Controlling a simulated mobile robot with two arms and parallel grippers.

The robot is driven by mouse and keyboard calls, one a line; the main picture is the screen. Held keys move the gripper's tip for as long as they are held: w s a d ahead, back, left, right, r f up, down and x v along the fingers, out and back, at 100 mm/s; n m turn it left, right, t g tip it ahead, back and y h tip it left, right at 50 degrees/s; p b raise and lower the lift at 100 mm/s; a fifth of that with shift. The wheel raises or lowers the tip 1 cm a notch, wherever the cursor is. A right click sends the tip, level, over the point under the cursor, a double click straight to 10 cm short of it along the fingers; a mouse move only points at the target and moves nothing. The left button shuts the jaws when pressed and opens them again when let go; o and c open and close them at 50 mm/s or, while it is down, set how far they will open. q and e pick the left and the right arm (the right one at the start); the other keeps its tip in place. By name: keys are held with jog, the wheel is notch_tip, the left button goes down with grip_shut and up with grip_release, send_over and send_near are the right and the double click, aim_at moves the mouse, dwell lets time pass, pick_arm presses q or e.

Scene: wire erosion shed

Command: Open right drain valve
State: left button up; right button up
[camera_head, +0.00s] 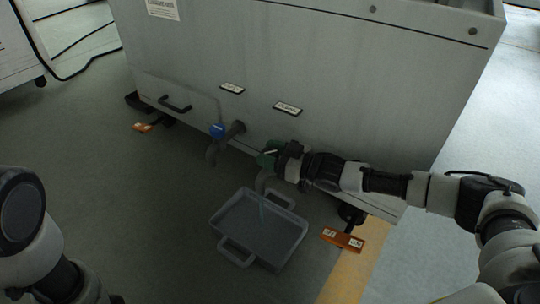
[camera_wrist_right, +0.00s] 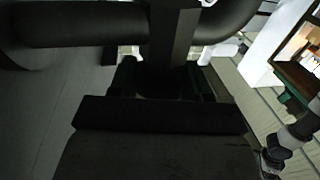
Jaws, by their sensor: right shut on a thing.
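The right drain valve has a green handle (camera_head: 265,160) low on the front of the grey machine cabinet (camera_head: 300,65). My right gripper (camera_head: 278,155) is shut on this handle and hides part of it. In the right wrist view the dark gripper fills the middle, with bits of green (camera_wrist_right: 128,75) beside it and a dark pipe (camera_wrist_right: 90,25) above. The valve's grey spout (camera_head: 261,182) points down over a grey tray (camera_head: 233,222). A thin pale bluish streak, like liquid, runs from the spout into the tray. My left arm shows at lower left; its gripper is out of view.
The left drain valve with a blue handle (camera_head: 217,130) is just left of the green one. Label plates (camera_head: 287,108) sit above the valves. Orange foot tags (camera_head: 342,238) lie by the cabinet's feet. The floor left of the tray is clear.

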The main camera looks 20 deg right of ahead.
jog(key=shift+n+g+y, duration=0.4)
dwell(0.3)
jog(key=o, duration=0.9)
jog(key=shift+p, duration=0.3)
jog(key=shift+s+d+r+p, duration=0.1)
jog(key=shift+s+d+p, duration=0.2)
jog(key=shift+d+p, duration=0.05)
jog(key=p+v, duration=0.4)
jog(key=v, duration=0.2)
jog(key=shift+s+d, duration=0.2)
